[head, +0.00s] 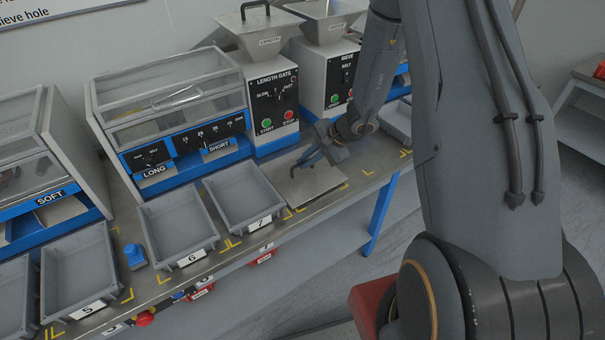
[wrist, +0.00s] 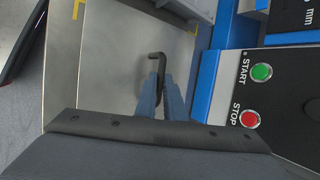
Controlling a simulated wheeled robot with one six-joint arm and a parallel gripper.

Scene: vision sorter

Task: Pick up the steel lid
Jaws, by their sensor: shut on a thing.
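The steel lid (head: 318,188) is a flat, pale grey square plate at the bench's front edge, right of tray 7. In the wrist view the steel lid (wrist: 112,65) fills the upper middle, and its dark bent handle (wrist: 155,56) stands up from it. My gripper (head: 308,160) is over the lid, reaching in from the upper right. In the wrist view its two blue-grey fingers (wrist: 161,85) are shut on the handle. The fingers and wrist cover part of the handle. I cannot tell whether the lid touches the bench.
The length gate machine (head: 272,92), with green and red buttons, stands close behind the lid. Tray 7 (head: 282,204) is just left, with tray 6 (head: 216,237) beyond it. Another grey tray (head: 397,121) stands to the right. A blue knob (head: 134,256) sits further left. Open floor lies in front.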

